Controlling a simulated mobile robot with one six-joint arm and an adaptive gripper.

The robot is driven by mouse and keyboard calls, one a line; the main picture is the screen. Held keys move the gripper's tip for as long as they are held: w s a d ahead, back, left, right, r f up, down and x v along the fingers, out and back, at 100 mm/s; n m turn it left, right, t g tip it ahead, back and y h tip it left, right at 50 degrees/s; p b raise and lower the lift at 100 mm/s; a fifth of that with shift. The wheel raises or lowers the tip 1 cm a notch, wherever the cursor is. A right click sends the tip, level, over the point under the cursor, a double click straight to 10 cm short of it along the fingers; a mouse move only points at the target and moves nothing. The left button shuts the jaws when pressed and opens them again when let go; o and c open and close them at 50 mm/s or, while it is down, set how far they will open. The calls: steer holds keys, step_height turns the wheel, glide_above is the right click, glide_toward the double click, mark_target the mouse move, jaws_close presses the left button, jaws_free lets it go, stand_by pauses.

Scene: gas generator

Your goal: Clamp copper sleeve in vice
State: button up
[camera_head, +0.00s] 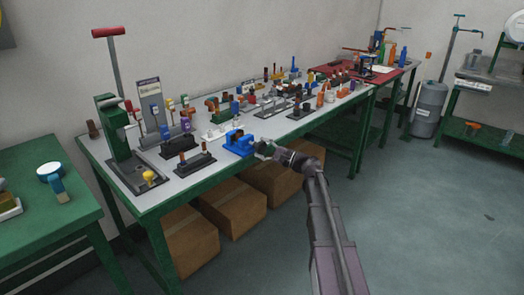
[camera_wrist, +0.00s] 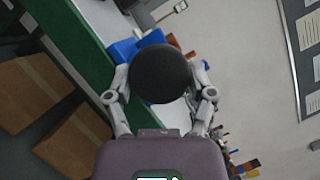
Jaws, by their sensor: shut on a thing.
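The blue vice (camera_head: 237,143) stands at the front edge of the long workbench. In the wrist view, part of its blue body (camera_wrist: 124,48) shows behind a dark round knob (camera_wrist: 160,73). My gripper (camera_head: 262,150) is at the vice's right side. In the wrist view its two fingers (camera_wrist: 160,90) are shut on the knob, one on each side. The knob hides the middle of the vice. I cannot tell whether the knob is joined to the vice. I cannot clearly make out the copper sleeve or whether it is between the jaws.
The long workbench (camera_head: 178,190) is crowded with small fixtures. A black stand with brown pegs (camera_head: 195,163) is left of the vice. A green press (camera_head: 112,130) stands at the left end. Cardboard boxes (camera_head: 237,205) lie beneath.

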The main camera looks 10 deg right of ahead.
stand_by(0.4)
steer(key=o, duration=1.1)
